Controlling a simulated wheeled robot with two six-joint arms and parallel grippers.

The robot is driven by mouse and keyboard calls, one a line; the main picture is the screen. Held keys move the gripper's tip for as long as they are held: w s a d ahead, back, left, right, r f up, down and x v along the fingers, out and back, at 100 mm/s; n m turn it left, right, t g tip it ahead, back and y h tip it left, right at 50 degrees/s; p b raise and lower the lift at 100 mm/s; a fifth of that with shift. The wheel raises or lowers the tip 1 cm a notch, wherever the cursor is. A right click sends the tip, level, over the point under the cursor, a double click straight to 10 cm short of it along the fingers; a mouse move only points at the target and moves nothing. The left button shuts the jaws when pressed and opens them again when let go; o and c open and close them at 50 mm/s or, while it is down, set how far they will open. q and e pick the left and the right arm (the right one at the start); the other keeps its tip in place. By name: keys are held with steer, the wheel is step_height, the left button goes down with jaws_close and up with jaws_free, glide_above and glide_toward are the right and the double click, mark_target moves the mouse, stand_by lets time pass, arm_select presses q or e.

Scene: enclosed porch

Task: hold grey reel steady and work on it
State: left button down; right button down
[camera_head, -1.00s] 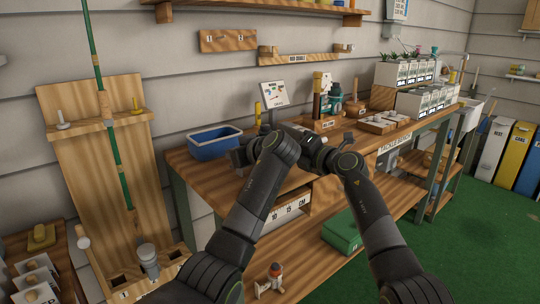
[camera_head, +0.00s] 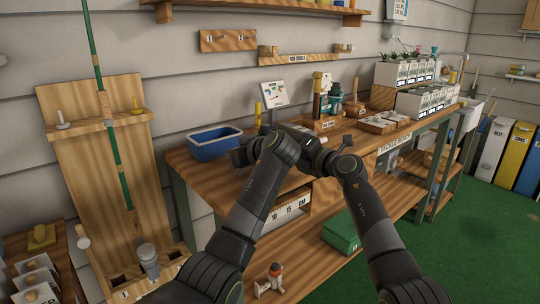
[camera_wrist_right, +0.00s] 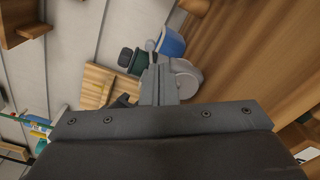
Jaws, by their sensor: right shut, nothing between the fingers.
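The grey reel (camera_wrist_right: 186,80) shows in the right wrist view as a pale grey rounded body with a dark green knob (camera_wrist_right: 126,58) beside it. My right gripper (camera_wrist_right: 158,72) is shut and empty; its fingertips overlap the reel in the picture, and I cannot tell whether they touch. In the head view my right gripper (camera_head: 306,137) is above the bench, just right of my left gripper (camera_head: 262,138). The left fingers are mostly hidden by my own wrist, so its opening and grip cannot be made out. The reel is hidden by my arms in the head view.
The wooden bench (camera_head: 208,176) carries a blue bin (camera_head: 214,147) at its left end. Wooden holders, a teal reel (camera_head: 335,95) and white boxes (camera_head: 420,102) stand behind and to the right. A green box (camera_head: 341,234) is on the lower shelf. A rod rack (camera_head: 75,150) stands left.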

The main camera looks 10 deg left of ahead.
steer(key=shift+w+d+f, duration=0.1)
steer(key=shift+w+d, duration=0.05)
steer(key=shift+w+d+f, duration=0.25)
steer(key=shift+w+f, duration=0.05)
steer(key=shift+f, duration=0.2)
steer(key=shift+w+d+f, duration=0.1)
steer(key=shift+w+f, duration=0.05)
steer(key=shift+f, duration=0.45)
steer(key=shift+f, duration=0.2)
steer(key=shift+w+d, duration=0.15)
steer(key=shift+w+d, duration=0.15)
steer(key=v, duration=0.6)
stand_by(0.5)
steer(key=shift+r, duration=0.1)
